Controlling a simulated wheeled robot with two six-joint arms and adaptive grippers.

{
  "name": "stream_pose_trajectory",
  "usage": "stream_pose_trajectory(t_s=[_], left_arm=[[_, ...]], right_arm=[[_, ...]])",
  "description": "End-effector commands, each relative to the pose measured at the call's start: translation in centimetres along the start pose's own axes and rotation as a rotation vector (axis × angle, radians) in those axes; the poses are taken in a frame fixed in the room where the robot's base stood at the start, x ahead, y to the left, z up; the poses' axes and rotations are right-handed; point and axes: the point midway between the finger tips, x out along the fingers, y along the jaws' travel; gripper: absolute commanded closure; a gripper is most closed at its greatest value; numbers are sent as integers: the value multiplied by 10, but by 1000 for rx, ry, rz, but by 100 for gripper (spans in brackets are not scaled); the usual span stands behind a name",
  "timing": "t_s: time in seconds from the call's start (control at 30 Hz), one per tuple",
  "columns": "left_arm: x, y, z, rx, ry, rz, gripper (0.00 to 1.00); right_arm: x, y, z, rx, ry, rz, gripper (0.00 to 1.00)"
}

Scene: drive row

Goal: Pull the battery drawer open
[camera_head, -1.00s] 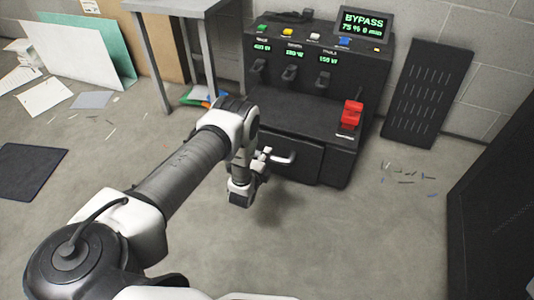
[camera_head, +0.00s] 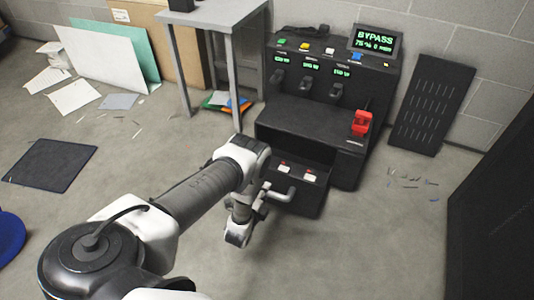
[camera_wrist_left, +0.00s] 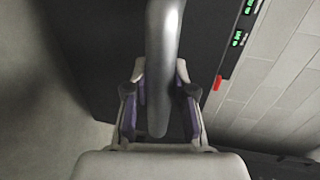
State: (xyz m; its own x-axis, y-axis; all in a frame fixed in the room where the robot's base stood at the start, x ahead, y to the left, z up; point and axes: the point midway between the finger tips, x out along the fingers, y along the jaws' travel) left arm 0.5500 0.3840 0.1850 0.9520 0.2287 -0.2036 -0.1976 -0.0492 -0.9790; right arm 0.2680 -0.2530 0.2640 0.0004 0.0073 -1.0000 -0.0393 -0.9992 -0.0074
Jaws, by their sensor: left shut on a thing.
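The battery drawer (camera_head: 305,204) is pulled part way out of the low front of the black cabinet (camera_head: 318,138). Inside it show white blocks with small red parts. The drawer's grey bar handle (camera_head: 281,194) is on its front. My left gripper (camera_head: 262,196) reaches the handle from the left and is shut on it. In the left wrist view the handle (camera_wrist_left: 163,60) runs between the two purple-padded fingers (camera_wrist_left: 160,108). The arm hides part of the drawer's left side. My right gripper is not in view.
The cabinet carries a BYPASS screen (camera_head: 375,40), black levers and a red switch (camera_head: 361,123). A grey table (camera_head: 215,14) stands to its left. A perforated black panel (camera_head: 432,103) leans on the wall at right. Floor before the drawer is clear.

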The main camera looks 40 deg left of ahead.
Motion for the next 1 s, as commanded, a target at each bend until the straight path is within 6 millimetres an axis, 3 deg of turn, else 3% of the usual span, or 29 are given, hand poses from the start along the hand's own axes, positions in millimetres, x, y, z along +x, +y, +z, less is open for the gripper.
stream_pose_trajectory(t_s=[0.3,0.33,0.4,0.77,0.87,1.0], left_arm=[[0,0,-1,0,2,0,100],[0,0,-1,0,2,0,72],[0,0,-1,0,2,0,49],[-4,0,0,0,1,1,49],[-17,1,0,0,1,3,49],[-50,1,0,0,1,6,49]], right_arm=[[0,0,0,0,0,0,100],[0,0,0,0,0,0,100],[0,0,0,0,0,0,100],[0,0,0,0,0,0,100],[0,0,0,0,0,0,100],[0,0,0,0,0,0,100]])
